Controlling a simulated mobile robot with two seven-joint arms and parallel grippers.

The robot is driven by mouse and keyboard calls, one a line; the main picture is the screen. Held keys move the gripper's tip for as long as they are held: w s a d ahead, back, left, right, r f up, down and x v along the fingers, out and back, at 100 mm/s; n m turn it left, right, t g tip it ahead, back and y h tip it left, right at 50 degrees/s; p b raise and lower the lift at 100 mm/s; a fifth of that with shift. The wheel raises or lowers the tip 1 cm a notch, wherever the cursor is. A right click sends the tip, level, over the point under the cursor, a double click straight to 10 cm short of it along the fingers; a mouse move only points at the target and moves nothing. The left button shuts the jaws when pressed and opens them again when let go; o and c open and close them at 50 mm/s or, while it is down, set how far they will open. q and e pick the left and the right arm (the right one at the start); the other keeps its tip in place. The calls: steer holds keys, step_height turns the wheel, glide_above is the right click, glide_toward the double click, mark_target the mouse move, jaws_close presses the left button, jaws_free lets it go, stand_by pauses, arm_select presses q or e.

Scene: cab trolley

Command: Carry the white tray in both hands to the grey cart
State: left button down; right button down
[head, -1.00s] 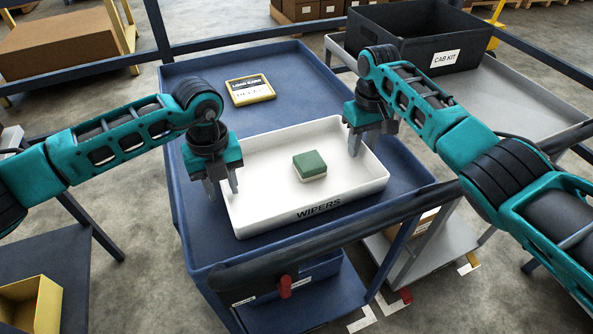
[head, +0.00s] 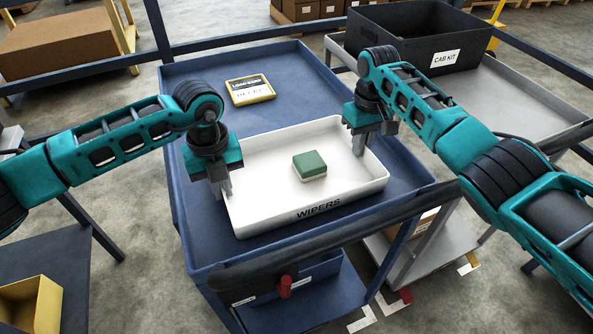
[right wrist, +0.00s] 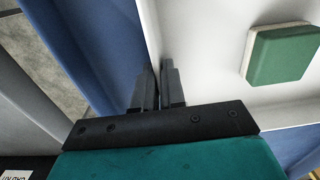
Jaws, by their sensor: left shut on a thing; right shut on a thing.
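The white tray (head: 262,209), lettered WIPERS on its front wall, sits on the blue cart's top (head: 205,245). A green and cream block (head: 310,165) lies in it. My left gripper (head: 223,192) is shut on the tray's left wall. My right gripper (head: 366,150) is shut on the tray's right wall. In the right wrist view the fingers (right wrist: 160,90) pinch the tray's wall (right wrist: 150,35), with the block (right wrist: 281,55) inside the tray beyond. The grey cart (head: 500,95) stands to the right of the blue cart.
A black bin lettered CAB KIT (head: 400,40) stands on the grey cart's far part; its nearer top is bare. A yellow-framed label holder (head: 250,89) lies behind the tray. The blue cart's dark handle (head: 290,265) runs along the front. A yellow bin (head: 30,305) is at lower left.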

arm_select(q)
steer(key=shift+r, duration=0.15)
arm_select(e)
steer(key=shift+r, duration=0.15)
